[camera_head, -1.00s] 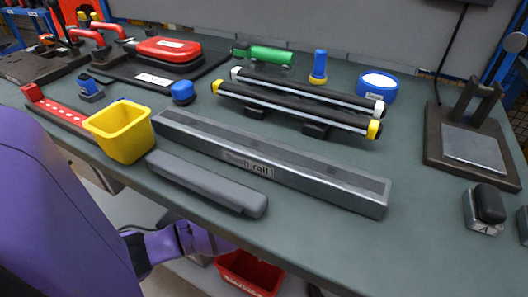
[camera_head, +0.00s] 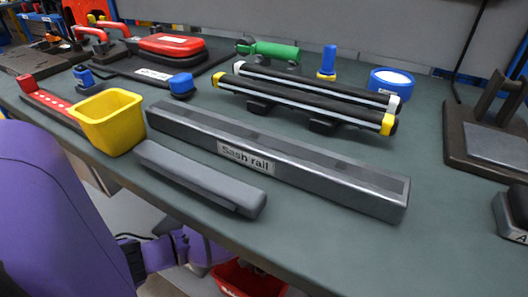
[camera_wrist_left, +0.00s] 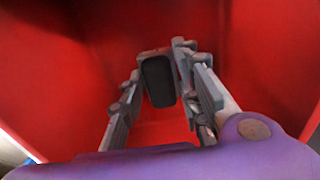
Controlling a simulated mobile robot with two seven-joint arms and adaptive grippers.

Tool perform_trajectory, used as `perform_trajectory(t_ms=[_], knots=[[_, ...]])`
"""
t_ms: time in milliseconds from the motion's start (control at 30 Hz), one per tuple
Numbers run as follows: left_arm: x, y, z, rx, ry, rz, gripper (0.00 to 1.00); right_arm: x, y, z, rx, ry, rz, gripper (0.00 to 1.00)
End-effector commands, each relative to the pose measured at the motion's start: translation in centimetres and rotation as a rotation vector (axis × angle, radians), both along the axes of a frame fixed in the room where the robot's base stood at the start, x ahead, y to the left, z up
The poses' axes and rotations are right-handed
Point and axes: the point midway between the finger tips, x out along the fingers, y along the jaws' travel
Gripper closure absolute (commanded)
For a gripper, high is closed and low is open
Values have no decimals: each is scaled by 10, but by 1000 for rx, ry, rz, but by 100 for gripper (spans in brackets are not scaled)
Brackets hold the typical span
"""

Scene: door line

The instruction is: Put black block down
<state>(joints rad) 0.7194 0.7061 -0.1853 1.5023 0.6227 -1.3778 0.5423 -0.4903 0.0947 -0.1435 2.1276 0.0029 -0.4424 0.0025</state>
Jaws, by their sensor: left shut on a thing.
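The black block (camera_wrist_left: 157,80) is a small dark rounded block between the fingers of my left gripper (camera_wrist_left: 160,72) in the left wrist view. The gripper is shut on it. Red walls of a bin (camera_wrist_left: 60,60) surround the gripper and the block. In the head view the red bin (camera_head: 236,280) is below the bench's front edge, and my purple left forearm reaches to it. The block and fingertips are hidden there. I cannot tell if the block touches the bin floor. My right gripper is not in view.
The bench holds a long grey sash rail (camera_head: 300,172), a grey bar (camera_head: 195,178), a yellow cup (camera_head: 110,122) and black tubes (camera_head: 300,100). A dark block on a grey base marked A (camera_head: 512,213) is at the right edge. The bench's front right is clear.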

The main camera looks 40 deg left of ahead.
Motion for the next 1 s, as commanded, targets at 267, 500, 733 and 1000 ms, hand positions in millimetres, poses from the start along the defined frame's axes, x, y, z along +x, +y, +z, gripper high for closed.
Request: perform_trajectory(t_ms=[267,500,733,1000], knots=[[0,0,-7,0,0,0,100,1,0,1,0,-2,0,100],[0,0,-12,0,0,-1,100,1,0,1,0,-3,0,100],[0,0,-12,1,1,0,50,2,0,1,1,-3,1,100],[0,0,-10,1,0,-1,50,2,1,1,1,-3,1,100]])
